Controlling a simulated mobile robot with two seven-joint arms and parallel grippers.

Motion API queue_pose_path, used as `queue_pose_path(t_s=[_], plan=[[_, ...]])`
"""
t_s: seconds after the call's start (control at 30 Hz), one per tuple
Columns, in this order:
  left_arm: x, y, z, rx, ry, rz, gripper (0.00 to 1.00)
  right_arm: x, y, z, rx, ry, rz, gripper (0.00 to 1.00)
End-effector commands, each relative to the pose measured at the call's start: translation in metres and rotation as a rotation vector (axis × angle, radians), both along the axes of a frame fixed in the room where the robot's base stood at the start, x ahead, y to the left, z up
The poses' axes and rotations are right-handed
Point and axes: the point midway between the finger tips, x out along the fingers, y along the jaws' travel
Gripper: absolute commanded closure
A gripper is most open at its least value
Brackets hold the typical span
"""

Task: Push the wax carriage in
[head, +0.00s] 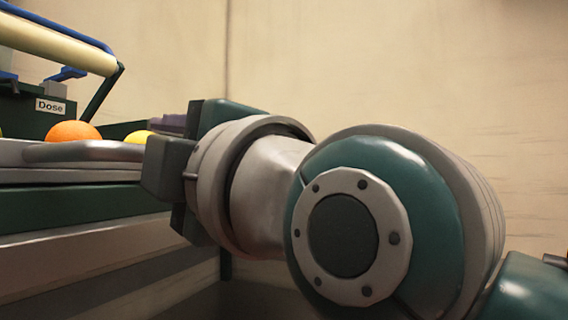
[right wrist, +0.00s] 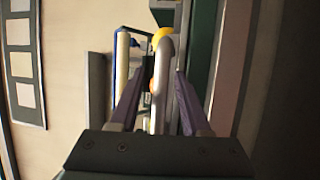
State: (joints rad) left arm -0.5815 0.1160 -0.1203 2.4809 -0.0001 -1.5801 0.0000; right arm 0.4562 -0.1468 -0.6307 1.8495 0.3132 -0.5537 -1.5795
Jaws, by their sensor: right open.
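A dark green unit with a "Dose" label (head: 50,106) stands at the far left in the head view, under a cream roller (head: 60,42) with a blue bar. I cannot tell for certain which part is the wax carriage. A rounded grey metal bar (head: 88,151) runs along the front edge. My right gripper (right wrist: 160,76) is open and empty. In the right wrist view its purple fingers point toward the grey bar (right wrist: 165,62), which shows between them; contact is unclear. In the head view my right wrist hides most of the fingers. My left gripper is out of view.
An orange (head: 74,132) and a yellow fruit (head: 139,136) sit behind the bar. The yellow fruit also shows in the right wrist view (right wrist: 160,37). A green and grey machine body (head: 85,207) lies below. A panel with pale squares (right wrist: 24,62) is on the wall.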

Motion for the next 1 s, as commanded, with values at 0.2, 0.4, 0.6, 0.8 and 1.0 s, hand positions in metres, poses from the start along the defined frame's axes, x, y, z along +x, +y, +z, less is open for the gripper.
queue_pose_path(t_s=[0.2, 0.4, 0.6, 0.8, 1.0], plan=[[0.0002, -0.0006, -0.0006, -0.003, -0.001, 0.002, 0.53, 0.0018, 0.0021, 0.0007, -0.001, 0.001, 0.0, 0.53], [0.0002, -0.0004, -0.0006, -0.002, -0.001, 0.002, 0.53, 0.0016, 0.0019, 0.0005, 0.0, 0.001, 0.0, 0.65], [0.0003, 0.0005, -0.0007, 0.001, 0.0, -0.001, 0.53, 0.0015, 0.0018, 0.0004, 0.0, 0.001, 0.0, 0.88], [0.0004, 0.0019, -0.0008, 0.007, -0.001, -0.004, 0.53, 0.0015, 0.0018, 0.0004, 0.0, 0.001, 0.0, 1.0], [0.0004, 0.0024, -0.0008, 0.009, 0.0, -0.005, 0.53, 0.0015, 0.0018, 0.0003, 0.0, 0.001, 0.0, 1.0]])
